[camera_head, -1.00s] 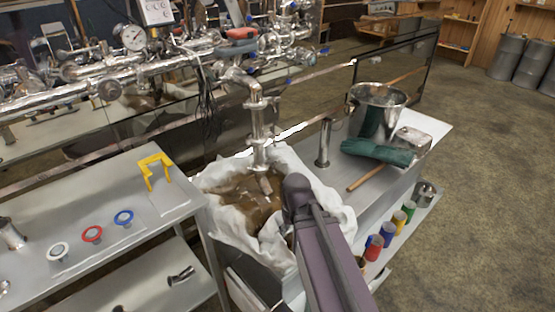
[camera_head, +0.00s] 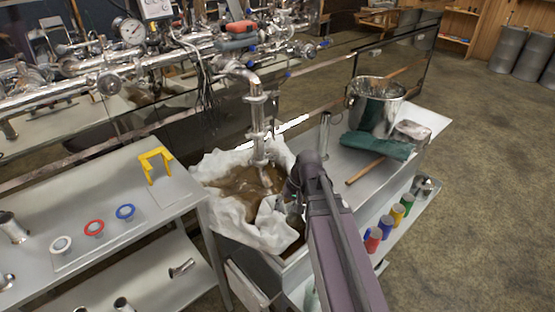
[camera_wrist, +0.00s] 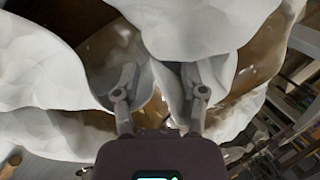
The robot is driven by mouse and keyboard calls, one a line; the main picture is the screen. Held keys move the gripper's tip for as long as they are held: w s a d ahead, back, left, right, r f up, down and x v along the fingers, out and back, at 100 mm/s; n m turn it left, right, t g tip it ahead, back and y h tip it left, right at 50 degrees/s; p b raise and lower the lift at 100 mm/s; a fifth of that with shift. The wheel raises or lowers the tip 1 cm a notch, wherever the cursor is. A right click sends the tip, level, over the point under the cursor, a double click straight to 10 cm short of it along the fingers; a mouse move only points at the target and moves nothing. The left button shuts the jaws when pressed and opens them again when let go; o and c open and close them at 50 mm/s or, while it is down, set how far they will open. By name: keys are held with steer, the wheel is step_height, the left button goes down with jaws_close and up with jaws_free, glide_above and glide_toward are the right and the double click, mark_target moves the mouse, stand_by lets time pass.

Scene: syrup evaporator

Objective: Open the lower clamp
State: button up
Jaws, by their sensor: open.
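A silver vertical pipe (camera_head: 255,115) drops from the pipework into a tank of brown liquid lined with white cloth. Ring-like joints show along it; the lower one, likely the lower clamp (camera_head: 258,136), sits above the cloth. Its latch is too small to make out. My gripper (camera_head: 284,203) is low, to the right of and below this joint, apart from it, against the cloth. In the wrist view my gripper (camera_wrist: 161,82) has its two fingers wide apart, with white cloth (camera_wrist: 205,25) folded around and between them. The clamp is not recognisable there.
A metal table (camera_head: 95,190) with a yellow bracket (camera_head: 155,162) and coloured rings stands left. A steel pot (camera_head: 373,105), green cloth (camera_head: 378,145) and wooden stick (camera_head: 366,171) lie on the right bench. Coloured cups line the shelf below. Floor at right is clear.

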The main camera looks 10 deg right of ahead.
steer(key=w+d+f+y+b, duration=0.1)
steer(key=w+y+b, duration=0.2)
steer(key=w, duration=0.2)
steer(key=m+t+y+b, duration=0.2)
steer(key=t+y+b, duration=0.3)
steer(key=y+b, duration=0.5)
glide_toward(279, 155)
steer(key=v, duration=0.3)
steer(key=shift+d, duration=0.1)
steer(key=x, duration=1.4)
steer(key=shift+f, duration=0.1)
steer(key=shift+c, duration=0.2)
steer(key=shift+d, duration=0.1)
jaws_close()
